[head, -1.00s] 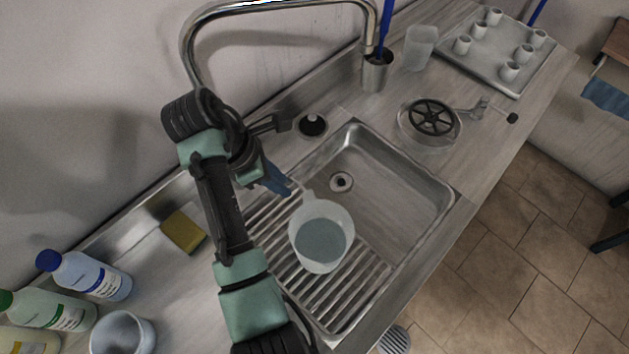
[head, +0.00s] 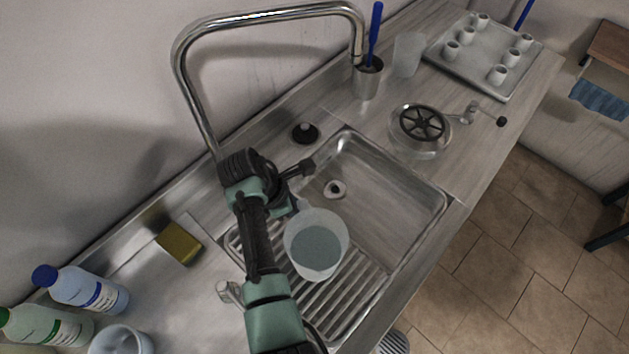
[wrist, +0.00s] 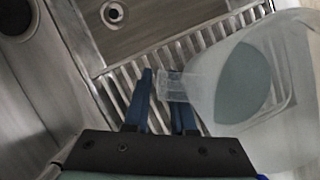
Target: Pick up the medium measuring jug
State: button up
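A translucent white measuring jug (head: 303,262) with a grey-looking inside stands on the ribbed part of the sink, its short handle pointing toward my gripper. In the wrist view the jug (wrist: 222,88) fills the right side. My gripper (wrist: 162,80) has two blue fingers with a gap between them. The handle's end overlaps the right finger's tip and reaches toward the gap; I cannot tell whether it touches. In the head view my arm mostly hides the fingers. Another translucent vessel (head: 408,54) stands behind the sink, and a whitish one (head: 121,342) is at the bottom left.
The tall faucet (head: 187,85) arches behind my arm. A yellow sponge (head: 178,244) and bottles (head: 88,289) stand left. A brush holder (head: 367,80), a strainer-like wheel (head: 421,124) and a tray of small cups (head: 457,73) stand beyond the sink basin (head: 390,185).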

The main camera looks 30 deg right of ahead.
grip_shut()
jog(key=shift+r, duration=0.1)
dwell(1.2)
